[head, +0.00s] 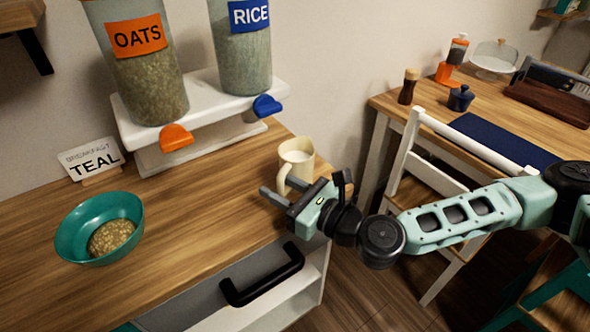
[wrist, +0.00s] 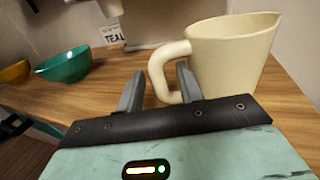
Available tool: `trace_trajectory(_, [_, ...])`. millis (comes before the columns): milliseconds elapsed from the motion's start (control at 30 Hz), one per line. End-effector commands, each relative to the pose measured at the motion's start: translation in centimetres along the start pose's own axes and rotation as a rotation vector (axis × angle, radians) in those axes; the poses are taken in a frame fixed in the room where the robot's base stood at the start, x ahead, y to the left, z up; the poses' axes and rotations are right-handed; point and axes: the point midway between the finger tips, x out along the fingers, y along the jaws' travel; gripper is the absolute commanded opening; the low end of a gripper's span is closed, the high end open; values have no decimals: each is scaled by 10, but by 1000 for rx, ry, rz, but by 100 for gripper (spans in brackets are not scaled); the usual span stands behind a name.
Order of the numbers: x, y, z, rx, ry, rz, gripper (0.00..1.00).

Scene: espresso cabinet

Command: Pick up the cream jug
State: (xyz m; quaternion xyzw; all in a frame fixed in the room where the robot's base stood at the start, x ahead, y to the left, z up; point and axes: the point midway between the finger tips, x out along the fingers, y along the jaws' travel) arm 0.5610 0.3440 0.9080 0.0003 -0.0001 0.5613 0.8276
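The cream jug (head: 297,157) stands upright on the wooden counter, near its right end. In the wrist view the jug (wrist: 232,58) fills the upper right, spout to the right and looped handle to the left. My gripper (head: 278,186) is low over the counter at the handle side, open and empty. In the wrist view my gripper (wrist: 160,70) has its fingers apart, with the handle's upright part between them in the picture. The right finger overlaps the handle's loop. I cannot tell whether the fingers reach past the handle or touch it.
A teal bowl (head: 72,238) with grain stands at the counter's left, by a TEAL card (head: 90,160). OATS (head: 145,75) and RICE (head: 243,60) dispensers stand on a white stand (head: 205,108) behind. A black drawer handle (head: 262,280) juts out below the counter's front edge.

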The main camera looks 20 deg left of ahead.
Motion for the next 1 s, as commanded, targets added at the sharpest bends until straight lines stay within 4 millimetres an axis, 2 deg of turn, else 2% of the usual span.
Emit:
trace_trajectory(33, [0, 0, 0, 0, 0, 0, 37])
trace_trajectory(67, [0, 0, 0, 0, 0, 0, 31])
trace_trajectory(167, [0, 0, 0, 0, 0, 0, 3])
trace_trajectory(200, [0, 0, 0, 0, 0, 0, 0])
trace_trajectory(667, [0, 0, 2, -2, -2, 0, 0])
trace_trajectory(1000, [0, 0, 19, -1, -2, 0, 0])
